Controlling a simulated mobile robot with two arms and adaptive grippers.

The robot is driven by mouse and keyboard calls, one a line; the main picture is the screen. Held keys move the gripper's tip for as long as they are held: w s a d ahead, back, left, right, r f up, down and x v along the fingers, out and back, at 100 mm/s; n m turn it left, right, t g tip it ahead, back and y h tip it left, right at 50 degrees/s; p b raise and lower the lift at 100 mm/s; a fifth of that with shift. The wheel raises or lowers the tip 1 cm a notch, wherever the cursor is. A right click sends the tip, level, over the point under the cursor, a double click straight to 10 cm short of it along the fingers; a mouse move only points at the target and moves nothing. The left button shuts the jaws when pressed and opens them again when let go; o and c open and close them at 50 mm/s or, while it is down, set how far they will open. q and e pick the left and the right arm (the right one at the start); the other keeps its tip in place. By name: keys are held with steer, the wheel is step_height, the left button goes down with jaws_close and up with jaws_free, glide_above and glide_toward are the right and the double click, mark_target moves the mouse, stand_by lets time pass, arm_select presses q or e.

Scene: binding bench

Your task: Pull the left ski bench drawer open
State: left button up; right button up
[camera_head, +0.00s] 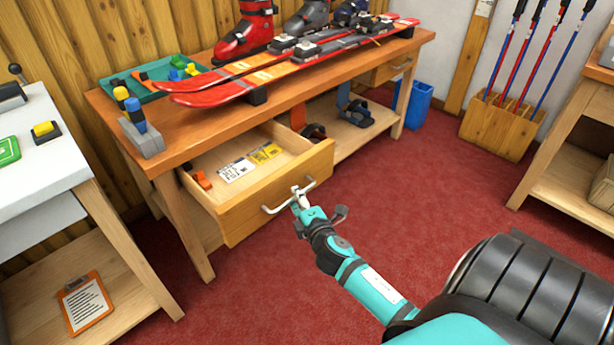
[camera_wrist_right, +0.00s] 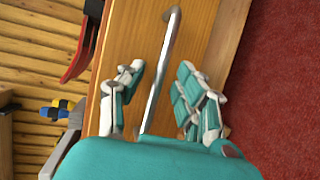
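The left ski bench drawer (camera_head: 243,223) is pulled well out of the wooden bench (camera_head: 189,134); cards and an orange item show inside. Its front also shows in the wrist view (camera_wrist_right: 198,28). A silver bar handle (camera_head: 272,209) is fixed across the front. My right gripper (camera_head: 318,205) is at the handle. In the wrist view its fingers (camera_wrist_right: 160,72) stand apart on either side of the handle bar (camera_wrist_right: 165,62), with visible gaps to it. The gripper is open, around the bar but not clamped on it. My left gripper is not in view.
Red skis (camera_head: 225,88), boots and a teal tray (camera_head: 150,97) are on the bench top. A white-topped table (camera_head: 50,150) stands at the left. A blue bin (camera_head: 417,103) and a pole rack (camera_head: 497,128) are at the back right. Red carpet in front is clear.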

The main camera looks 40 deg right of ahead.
steer(key=v, duration=1)
steer(key=shift+r, duration=0.1)
